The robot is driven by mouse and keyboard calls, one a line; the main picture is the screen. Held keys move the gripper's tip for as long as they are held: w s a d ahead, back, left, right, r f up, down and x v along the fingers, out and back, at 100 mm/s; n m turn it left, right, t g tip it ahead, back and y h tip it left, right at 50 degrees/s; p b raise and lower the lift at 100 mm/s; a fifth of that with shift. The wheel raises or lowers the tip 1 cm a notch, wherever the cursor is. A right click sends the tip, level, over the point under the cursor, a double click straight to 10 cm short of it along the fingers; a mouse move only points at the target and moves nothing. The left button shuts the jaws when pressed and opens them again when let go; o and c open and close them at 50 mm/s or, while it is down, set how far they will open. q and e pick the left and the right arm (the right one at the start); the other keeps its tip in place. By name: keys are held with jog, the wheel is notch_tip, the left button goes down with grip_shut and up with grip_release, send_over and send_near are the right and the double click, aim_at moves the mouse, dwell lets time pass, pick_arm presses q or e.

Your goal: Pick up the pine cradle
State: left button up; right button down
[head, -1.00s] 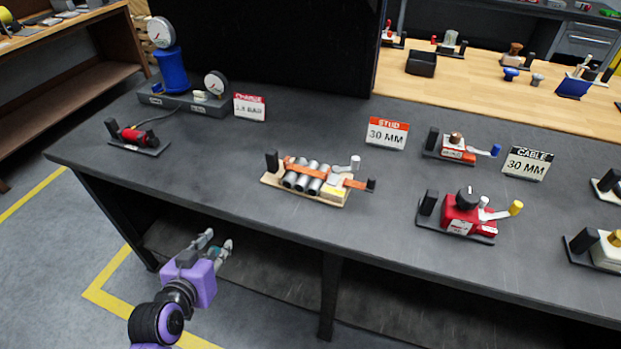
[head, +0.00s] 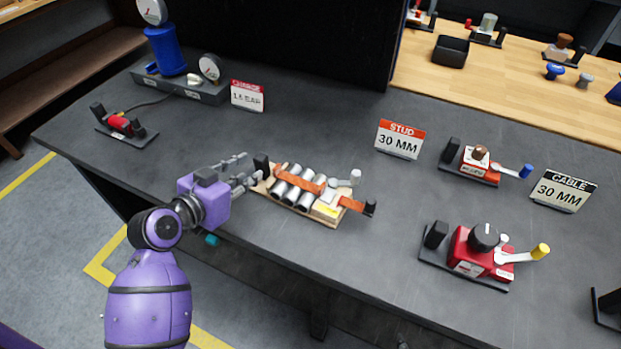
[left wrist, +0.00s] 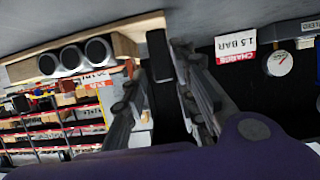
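The pine cradle (head: 322,212) lies on the dark bench top in the head view. It carries several grey metal tubes (head: 296,184) under an orange strap, with a black post at each end. Its wood and tube ends also show at the upper left of the left wrist view (left wrist: 124,44). My left gripper (head: 250,174) is at the cradle's left end. In the left wrist view its fingers (left wrist: 160,62) are apart, with the black post (left wrist: 159,55) between them. I cannot tell whether they touch it. My right gripper is not in view.
A stud sign (head: 399,140) stands behind the cradle. A red tool with a black knob (head: 474,250) is to its right. A blue-bodied gauge stand (head: 168,52) and a small red item (head: 121,126) are at the left. Bench around the cradle is clear.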

aim_at(257, 164)
pick_arm(q)
jog(key=shift+w+d+f, duration=0.1)
jog(key=shift+w+d, duration=0.05)
jog(key=shift+w, duration=0.2)
jog(key=shift+w+d, duration=0.3)
jog(key=shift+w, duration=0.3)
jog(key=p+x, duration=0.1)
jog(key=x, duration=0.3)
jog(key=shift+w, duration=0.3)
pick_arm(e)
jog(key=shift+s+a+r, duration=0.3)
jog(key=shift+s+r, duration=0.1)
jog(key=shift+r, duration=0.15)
pick_arm(q)
jog(key=shift+c, duration=0.3)
grip_shut()
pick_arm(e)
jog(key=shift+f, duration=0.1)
